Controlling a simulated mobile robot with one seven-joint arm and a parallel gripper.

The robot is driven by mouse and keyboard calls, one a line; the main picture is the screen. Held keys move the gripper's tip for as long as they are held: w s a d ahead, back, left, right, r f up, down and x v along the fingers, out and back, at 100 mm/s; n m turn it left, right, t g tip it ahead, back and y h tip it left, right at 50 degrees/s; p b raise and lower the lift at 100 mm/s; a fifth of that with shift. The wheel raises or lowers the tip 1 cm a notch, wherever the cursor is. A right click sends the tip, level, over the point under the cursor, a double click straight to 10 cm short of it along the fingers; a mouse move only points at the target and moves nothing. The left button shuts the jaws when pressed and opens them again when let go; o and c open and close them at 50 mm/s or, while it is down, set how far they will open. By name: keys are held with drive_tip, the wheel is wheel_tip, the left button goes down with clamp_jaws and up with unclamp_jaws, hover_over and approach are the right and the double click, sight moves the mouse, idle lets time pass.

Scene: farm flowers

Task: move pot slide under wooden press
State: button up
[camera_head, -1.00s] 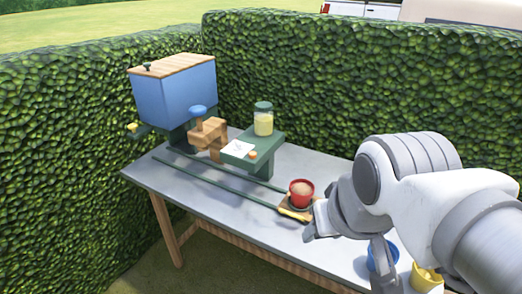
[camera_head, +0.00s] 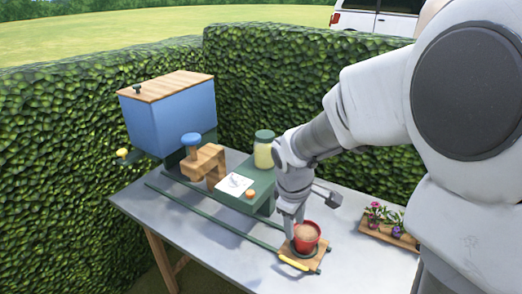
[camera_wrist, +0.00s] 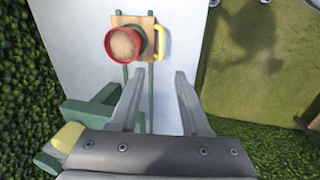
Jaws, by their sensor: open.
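A red pot (camera_head: 307,236) filled with brown soil stands on a small wooden slide (camera_head: 318,256) with a yellow handle (camera_head: 293,262). The slide sits at the near right end of two green rails (camera_head: 215,215). In the wrist view the pot (camera_wrist: 122,44) and the yellow handle (camera_wrist: 159,43) lie beyond my fingertips. The wooden press (camera_head: 205,163) with its blue knob (camera_head: 191,140) stands over the rails' other end. My gripper (camera_wrist: 160,75) is open and empty, above the table near the slide, apart from the handle.
A blue bin (camera_head: 172,112) with a wooden lid stands behind the press. A green stand (camera_head: 262,190) carries a jar (camera_head: 264,150) and a white card (camera_head: 235,184). A flower tray (camera_head: 372,231) lies at right. The rails between press and slide are clear.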

sight(292, 261)
drive_tip(key=shift+n, duration=0.4)
drive_tip(key=b+x, duration=0.1)
drive_tip(key=x, duration=1.1)
drive_tip(key=a+b+x, duration=0.1)
drive_tip(key=x, duration=0.6)
drive_tip(key=shift+w+f+b, duration=0.1)
drive_tip(key=shift+b, duration=0.2)
clamp_jaws()
